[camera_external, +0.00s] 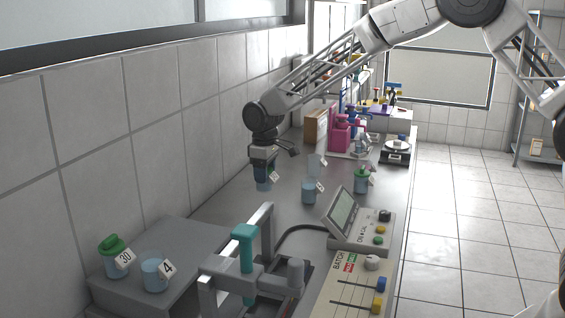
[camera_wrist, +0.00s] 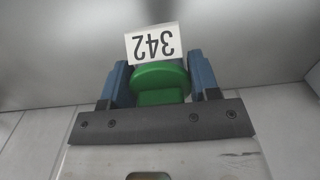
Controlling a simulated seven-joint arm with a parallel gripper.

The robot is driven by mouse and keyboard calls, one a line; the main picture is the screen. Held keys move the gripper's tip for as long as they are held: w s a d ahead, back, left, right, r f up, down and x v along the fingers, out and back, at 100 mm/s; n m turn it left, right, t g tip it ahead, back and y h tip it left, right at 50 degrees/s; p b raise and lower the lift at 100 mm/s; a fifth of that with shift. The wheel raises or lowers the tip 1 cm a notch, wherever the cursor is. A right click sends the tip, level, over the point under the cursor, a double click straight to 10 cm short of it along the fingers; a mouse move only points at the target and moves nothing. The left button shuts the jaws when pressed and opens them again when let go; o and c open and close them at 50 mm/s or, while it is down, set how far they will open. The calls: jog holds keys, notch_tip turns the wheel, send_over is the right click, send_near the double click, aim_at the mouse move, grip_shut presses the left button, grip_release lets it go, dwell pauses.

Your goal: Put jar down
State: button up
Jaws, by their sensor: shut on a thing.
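My gripper (camera_external: 264,170) is shut on a jar (camera_external: 264,185) over the back part of the grey bench, close to the tiled wall. In the wrist view the jar (camera_wrist: 160,82) has a green lid and a white tag reading 342, upside down in the picture. It sits between the two blue fingers of my gripper (camera_wrist: 160,80). In the external view the fingers cover the jar's upper part, and its bluish lower part and tag show below them. I cannot tell whether its base touches the bench.
A blue jar (camera_external: 309,193), a clear jar (camera_external: 314,166) and a green-lidded jar (camera_external: 361,182) stand to the right. Jars tagged 30 (camera_external: 117,263) and 4 (camera_external: 154,274) stand on a raised grey block (camera_external: 190,250). A teal-handled device (camera_external: 245,250) and control panel (camera_external: 350,220) are in front.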

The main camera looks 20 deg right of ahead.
jog(key=shift+w+a, duration=0.25)
jog(key=shift+w, duration=0.25)
jog(key=shift+f, duration=0.1)
jog(key=shift+f, duration=1.65)
jog(key=shift+f, duration=0.15)
jog(key=o, duration=0.9)
notch_tip(320, 180, up, 12)
jog(key=shift+r, duration=0.15)
